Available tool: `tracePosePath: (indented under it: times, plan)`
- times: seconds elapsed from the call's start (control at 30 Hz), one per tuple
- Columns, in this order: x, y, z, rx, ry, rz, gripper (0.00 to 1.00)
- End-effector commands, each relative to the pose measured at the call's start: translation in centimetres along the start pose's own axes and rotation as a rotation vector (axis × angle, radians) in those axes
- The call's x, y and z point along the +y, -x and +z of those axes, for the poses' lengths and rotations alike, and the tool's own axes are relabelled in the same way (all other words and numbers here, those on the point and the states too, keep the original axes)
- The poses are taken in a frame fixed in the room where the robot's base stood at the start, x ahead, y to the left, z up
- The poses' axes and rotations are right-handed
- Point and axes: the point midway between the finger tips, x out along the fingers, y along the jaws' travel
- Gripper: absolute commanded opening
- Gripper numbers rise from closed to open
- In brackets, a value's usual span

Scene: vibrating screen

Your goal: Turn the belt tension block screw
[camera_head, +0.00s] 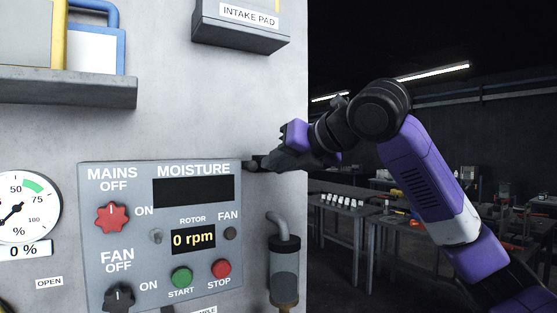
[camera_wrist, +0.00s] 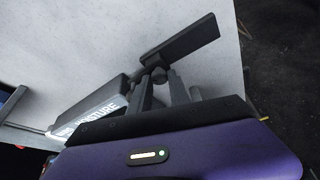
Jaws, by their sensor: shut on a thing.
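My gripper (camera_wrist: 162,84) is shut on a small dark rounded piece (camera_wrist: 159,74) between its fingertips, in the wrist view. This piece may be the belt tension block screw, but its head does not show clearly. A dark grey flat bar (camera_wrist: 190,40) slants just beyond it, close to the pale wall; I cannot tell whether they are joined. In the head view my gripper (camera_head: 262,162) is beside the upper right corner of the control panel, and the fingers hide what they hold.
The grey control panel (camera_head: 160,220) has red, black and green controls and reads 0 rpm. The intake pad box (camera_head: 240,25) is above, and a glass cylinder with a pipe (camera_head: 285,262) is below. Right of the wall edge are workbenches (camera_head: 340,212) in a dark hall.

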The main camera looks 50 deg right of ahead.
Motion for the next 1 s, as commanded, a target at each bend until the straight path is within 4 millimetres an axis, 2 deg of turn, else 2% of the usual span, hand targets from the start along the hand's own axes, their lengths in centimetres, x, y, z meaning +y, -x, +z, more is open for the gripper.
tracePosePath:
  times: [0.4, 0.9, 0.93, 1.0]
  plan:
    - [0.06, -0.06, -0.14, 0.003, 0.150, -0.063, 0.00]
    - [0.04, -0.09, -0.18, 0.004, 0.164, -0.069, 0.00]
    - [0.04, -0.09, -0.18, 0.004, 0.164, -0.069, 0.26]
    - [0.05, -0.09, -0.17, 0.003, 0.163, -0.069, 0.40]
